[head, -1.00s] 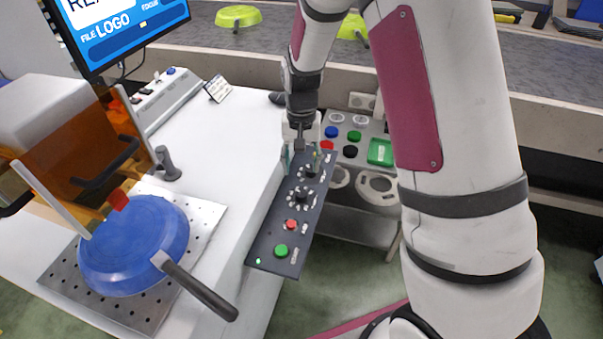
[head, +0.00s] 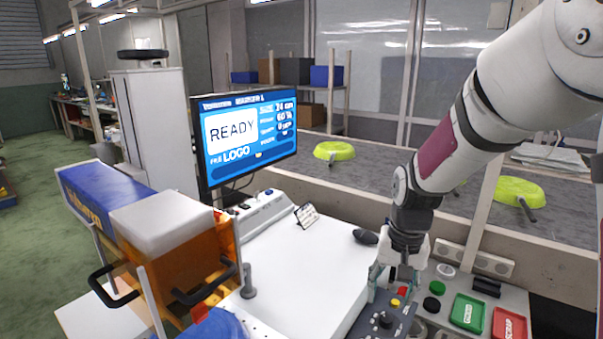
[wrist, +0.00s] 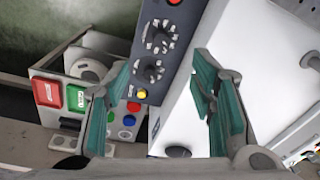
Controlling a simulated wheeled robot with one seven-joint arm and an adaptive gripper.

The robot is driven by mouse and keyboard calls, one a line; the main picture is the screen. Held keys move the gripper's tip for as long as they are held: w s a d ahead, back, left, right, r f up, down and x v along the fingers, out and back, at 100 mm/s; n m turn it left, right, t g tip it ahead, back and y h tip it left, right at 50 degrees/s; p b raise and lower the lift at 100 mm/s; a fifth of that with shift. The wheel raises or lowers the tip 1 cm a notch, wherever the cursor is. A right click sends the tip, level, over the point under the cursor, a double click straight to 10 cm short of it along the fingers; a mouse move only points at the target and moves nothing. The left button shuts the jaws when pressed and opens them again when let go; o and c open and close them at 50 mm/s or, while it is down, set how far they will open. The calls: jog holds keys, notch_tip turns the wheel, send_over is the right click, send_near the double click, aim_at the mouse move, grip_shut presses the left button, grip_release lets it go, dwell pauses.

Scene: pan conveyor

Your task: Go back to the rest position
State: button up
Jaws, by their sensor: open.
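My gripper (head: 393,277) is open, with nothing between its fingers. In the head view it hangs over the far end of the dark control panel (head: 372,322), at the right edge of the white table. In the wrist view my gripper's green finger pads (wrist: 165,105) stand wide apart. The panel with its knobs and a yellow button (wrist: 142,93) shows between and beyond them. I cannot tell from these frames whether a fingertip touches the panel.
A monitor (head: 243,137) reading READY stands behind the table (head: 310,275). An orange-shielded machine (head: 180,255) is at left, with part of a blue pan (head: 215,325) below it. Green pans (head: 334,151) lie on the conveyor (head: 390,178).

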jog(key=s+r+n+t+p, duration=0.2)
jog(key=s+r+p, duration=0.1)
jog(key=s+r, duration=1.1)
jog(key=s+r+p, duration=0.1)
jog(key=s+r, duration=0.2)
jog(key=s, duration=0.3)
jog(key=s+r+n+t+p, duration=0.1)
jog(key=s+r+p, duration=0.1)
jog(key=s, duration=0.5)
jog(key=shift+s+d+r+n, duration=0.25)
jog(key=shift+r+n, duration=0.05)
jog(key=shift+r, duration=0.55)
